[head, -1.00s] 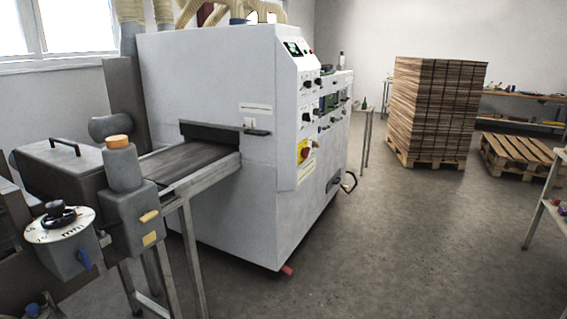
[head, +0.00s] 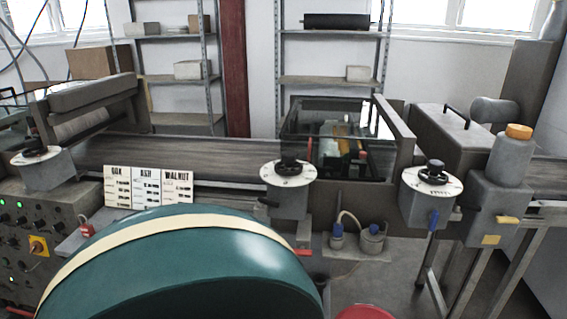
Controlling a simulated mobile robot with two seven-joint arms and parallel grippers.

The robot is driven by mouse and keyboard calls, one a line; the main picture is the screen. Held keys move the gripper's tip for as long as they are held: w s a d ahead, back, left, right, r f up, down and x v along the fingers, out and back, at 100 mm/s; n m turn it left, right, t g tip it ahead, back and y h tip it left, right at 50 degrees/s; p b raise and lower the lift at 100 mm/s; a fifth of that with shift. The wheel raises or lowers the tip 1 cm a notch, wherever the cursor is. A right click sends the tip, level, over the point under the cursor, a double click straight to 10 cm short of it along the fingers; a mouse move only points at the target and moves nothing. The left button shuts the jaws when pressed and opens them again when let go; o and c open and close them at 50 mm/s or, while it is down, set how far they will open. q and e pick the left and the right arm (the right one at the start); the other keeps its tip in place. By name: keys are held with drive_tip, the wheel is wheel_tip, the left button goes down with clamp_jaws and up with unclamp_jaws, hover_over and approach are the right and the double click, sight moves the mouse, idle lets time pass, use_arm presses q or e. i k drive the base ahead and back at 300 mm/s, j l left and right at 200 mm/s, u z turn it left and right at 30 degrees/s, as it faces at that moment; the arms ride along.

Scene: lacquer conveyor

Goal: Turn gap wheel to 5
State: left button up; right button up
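Three round white dials with black knobs stand along the front of the conveyor line. One is at the far left (head: 37,155), one in the middle (head: 289,170), and one at the right (head: 433,178). Each sits on a grey housing. The right housing has a blue lever. I cannot tell which dial is the gap wheel, and the numbers and pointer settings are too small to read. Neither of my grippers is in view.
A card (head: 148,187) headed OAK, ASH and WALNUT stands between the left and middle dials. A grey unit with an orange cap (head: 518,131) is at the right. A large teal rounded shape with a cream band hides much of the lower left; I cannot tell what it is.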

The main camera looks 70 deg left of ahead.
sight(288, 158)
drive_tip(key=u, duration=2.1)
